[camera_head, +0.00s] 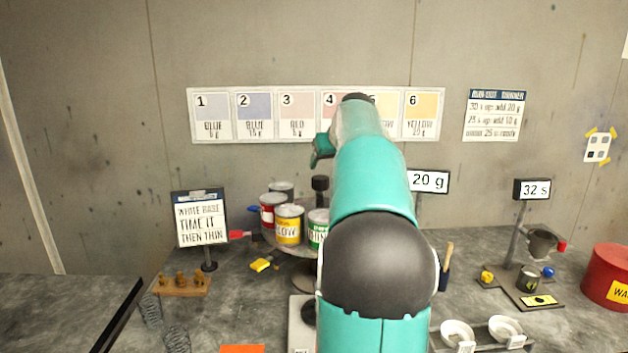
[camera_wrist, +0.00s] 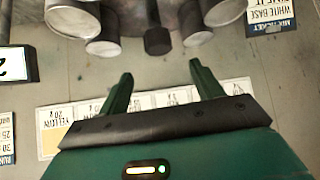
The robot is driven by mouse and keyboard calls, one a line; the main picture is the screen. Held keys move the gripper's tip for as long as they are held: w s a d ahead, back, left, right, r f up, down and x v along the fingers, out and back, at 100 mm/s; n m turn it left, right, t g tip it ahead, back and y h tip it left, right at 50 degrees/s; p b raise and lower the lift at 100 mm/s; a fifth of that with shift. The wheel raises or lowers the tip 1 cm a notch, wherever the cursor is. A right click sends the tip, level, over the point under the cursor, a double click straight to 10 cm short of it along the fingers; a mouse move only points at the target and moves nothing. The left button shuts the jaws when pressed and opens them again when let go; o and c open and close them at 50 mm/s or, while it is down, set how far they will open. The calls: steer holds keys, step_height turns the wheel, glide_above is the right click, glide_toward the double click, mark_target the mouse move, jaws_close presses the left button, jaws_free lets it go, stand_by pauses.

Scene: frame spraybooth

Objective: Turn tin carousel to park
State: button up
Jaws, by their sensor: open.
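The tin carousel (camera_head: 299,249) stands left of centre on the bench in the head view, partly hidden behind my arm. It carries a red tin, a yellow-labelled tin (camera_head: 289,226), a green-labelled tin (camera_head: 318,228) and a grey-lidded one behind. A black knob (camera_head: 320,184) stands above its middle. A red tab (camera_head: 240,235) and a blue tab (camera_head: 254,208) show at its left. In the wrist view, which is upside down, the black knob (camera_wrist: 157,40) hangs among several tins. My gripper (camera_wrist: 161,70) is open and empty, apart from the knob. A park mark cannot be made out.
A white-base sign (camera_head: 201,220) and brown rack (camera_head: 181,284) stand left of the carousel. A yellow block (camera_head: 261,265) lies in front. Numbered cards (camera_head: 212,116) hang on the wall.

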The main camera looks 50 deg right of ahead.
mark_target(319, 178)
steer(key=x, duration=1.1)
steer(key=shift+d, duration=0.1)
steer(key=c, duration=1.4)
steer(key=shift+w, duration=0.15)
